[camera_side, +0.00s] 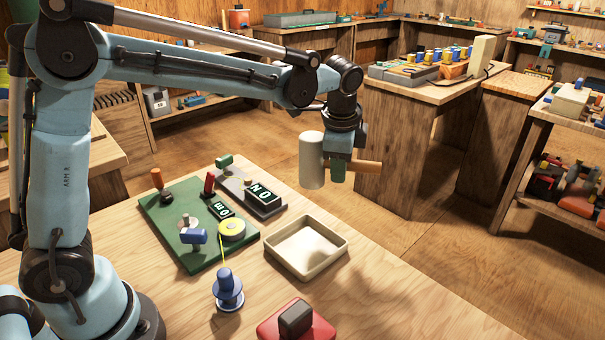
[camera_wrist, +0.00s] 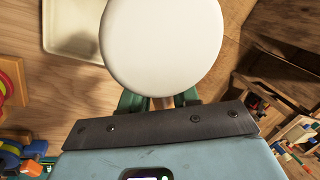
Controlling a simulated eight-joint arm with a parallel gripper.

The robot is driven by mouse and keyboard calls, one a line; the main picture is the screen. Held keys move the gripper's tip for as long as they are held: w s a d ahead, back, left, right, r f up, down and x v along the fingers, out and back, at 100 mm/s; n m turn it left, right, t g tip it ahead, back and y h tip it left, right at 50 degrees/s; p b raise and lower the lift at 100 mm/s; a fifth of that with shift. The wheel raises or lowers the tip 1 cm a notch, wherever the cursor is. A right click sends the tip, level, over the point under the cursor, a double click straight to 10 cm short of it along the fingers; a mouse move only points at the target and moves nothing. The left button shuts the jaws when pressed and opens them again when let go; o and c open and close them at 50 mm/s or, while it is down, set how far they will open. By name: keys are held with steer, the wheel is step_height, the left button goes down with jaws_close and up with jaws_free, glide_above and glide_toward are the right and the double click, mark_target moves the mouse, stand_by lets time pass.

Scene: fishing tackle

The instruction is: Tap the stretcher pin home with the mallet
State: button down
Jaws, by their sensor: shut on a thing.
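The mallet has a pale cylindrical head (camera_side: 311,160) and a wooden handle (camera_side: 367,166). My gripper (camera_side: 339,172) is shut on the handle close to the head and holds the mallet in the air, above and behind the tray. In the wrist view the round pale head (camera_wrist: 162,45) fills the upper middle and hides most of the green fingers. A green board (camera_side: 163,222) lies on the bench to the left, with a blue block (camera_side: 193,237), a yellow reel (camera_side: 232,230) and small upright pieces on it. I cannot tell which piece is the stretcher pin.
An empty cream tray (camera_side: 306,247) lies right of the board; its corner shows in the wrist view (camera_wrist: 62,45). A blue spool (camera_side: 228,290) with yellow line and a red block (camera_side: 290,328) stand in front. A grey bar with a label (camera_side: 262,197) lies behind. The bench's right side is clear.

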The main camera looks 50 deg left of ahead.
steer(key=a+n+y, duration=0.1)
steer(key=a+n, duration=0.4)
steer(key=a, duration=1.9)
steer(key=shift+g, duration=0.5)
steer(key=shift+f, duration=2.25)
steer(key=shift+f, duration=0.2)
steer(key=shift+s, duration=0.1)
step_height(320, 180, down, 5)
steer(key=shift+f, duration=0.15)
steer(key=shift+r, duration=2.25)
steer(key=shift+r, duration=0.15)
